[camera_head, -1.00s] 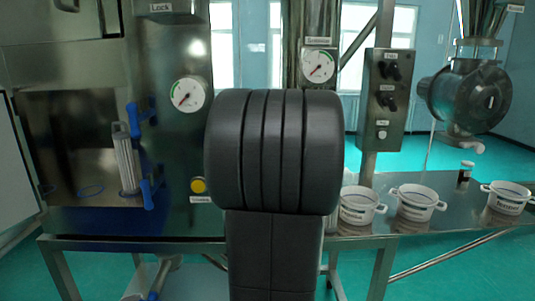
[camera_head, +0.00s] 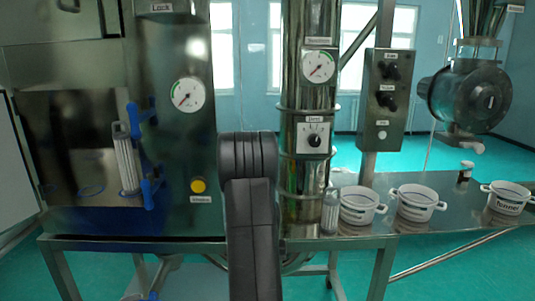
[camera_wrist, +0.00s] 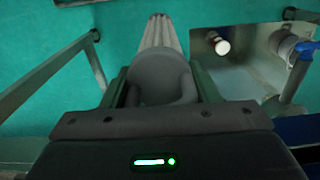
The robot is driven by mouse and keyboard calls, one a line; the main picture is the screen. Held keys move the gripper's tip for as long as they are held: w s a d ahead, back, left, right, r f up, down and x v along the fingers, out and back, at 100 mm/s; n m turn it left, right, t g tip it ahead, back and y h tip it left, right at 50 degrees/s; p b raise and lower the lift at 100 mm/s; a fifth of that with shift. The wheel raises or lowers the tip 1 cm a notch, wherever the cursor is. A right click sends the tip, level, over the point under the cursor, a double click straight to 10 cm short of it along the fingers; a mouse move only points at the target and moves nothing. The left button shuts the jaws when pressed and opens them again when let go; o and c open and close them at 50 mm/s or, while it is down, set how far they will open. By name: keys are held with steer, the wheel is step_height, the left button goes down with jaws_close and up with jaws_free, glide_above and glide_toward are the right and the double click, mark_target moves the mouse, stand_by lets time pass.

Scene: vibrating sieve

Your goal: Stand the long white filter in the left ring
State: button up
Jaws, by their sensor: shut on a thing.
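In the wrist view my gripper (camera_wrist: 160,92) is shut on a long pale ribbed filter (camera_wrist: 160,32) with a grey looped cap, which I take for the long white filter. Another pale filter (camera_head: 126,163) stands upright right of the ring.
Blue valves (camera_head: 150,190) sit close beside the standing filter. A steel column (camera_head: 306,100) rises behind.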

steer(key=s+f, duration=0.5)
steer(key=f, duration=0.1)
steer(key=shift+f, duration=0.3)
steer(key=shift+a, duration=0.1)
